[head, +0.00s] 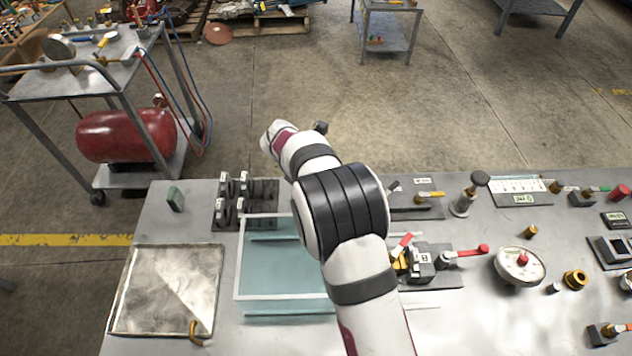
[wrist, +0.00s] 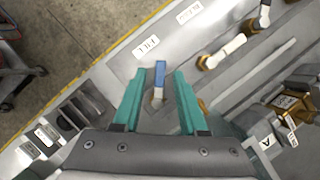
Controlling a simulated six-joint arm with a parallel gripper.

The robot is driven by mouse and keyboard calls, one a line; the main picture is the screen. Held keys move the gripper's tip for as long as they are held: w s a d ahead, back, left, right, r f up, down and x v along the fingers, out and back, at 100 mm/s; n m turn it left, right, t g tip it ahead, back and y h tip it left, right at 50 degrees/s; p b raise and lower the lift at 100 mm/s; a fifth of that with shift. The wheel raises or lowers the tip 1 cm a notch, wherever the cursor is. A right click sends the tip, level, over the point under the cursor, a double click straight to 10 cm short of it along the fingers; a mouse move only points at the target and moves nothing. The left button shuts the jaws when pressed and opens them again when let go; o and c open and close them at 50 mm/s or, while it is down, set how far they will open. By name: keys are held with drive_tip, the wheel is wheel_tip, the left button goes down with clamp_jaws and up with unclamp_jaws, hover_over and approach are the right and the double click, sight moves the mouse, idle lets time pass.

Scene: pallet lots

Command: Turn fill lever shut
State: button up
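The fill lever (wrist: 160,72) has a blue handle with a pale base, beside a white FILL label (wrist: 146,47) on the grey bench in the wrist view. My gripper (wrist: 159,74) is open, with one teal finger on each side of the lever. A gap shows between the lever and each finger; I cannot tell how far the fingertips are above the bench. In the head view my arm hides both the gripper and the fill lever.
A second label (wrist: 188,12) and a brass-ended valve with a white handle (wrist: 230,48) lie to the right. Black blocks (head: 240,200) stand left of my arm. A red-handled lever (head: 470,251) and a round gauge (head: 520,265) sit to the right.

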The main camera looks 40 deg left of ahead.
clamp_jaws()
drive_tip(key=m, duration=0.2)
drive_tip(key=d+m+h, duration=0.1)
drive_tip(key=m, duration=0.1)
drive_tip(key=shift+s+h, duration=0.1)
drive_tip(key=shift+h, duration=0.2)
drive_tip(key=shift+s+d+m+g+h, duration=0.1)
drive_tip(key=shift+d+m+g+h, duration=0.15)
drive_tip(key=shift+m, duration=0.65)
drive_tip(key=shift+s+d+m+g+h, duration=0.2)
drive_tip(key=shift+m+h, duration=0.15)
drive_tip(key=shift+m, duration=0.55)
drive_tip(key=shift+s+d+m+g+h, duration=0.15)
drive_tip(key=shift+m+g+h, duration=0.15)
drive_tip(key=shift+m, duration=0.6)
drive_tip(key=shift+w, duration=0.1)
drive_tip(key=shift+o, duration=0.9)
unclamp_jaws()
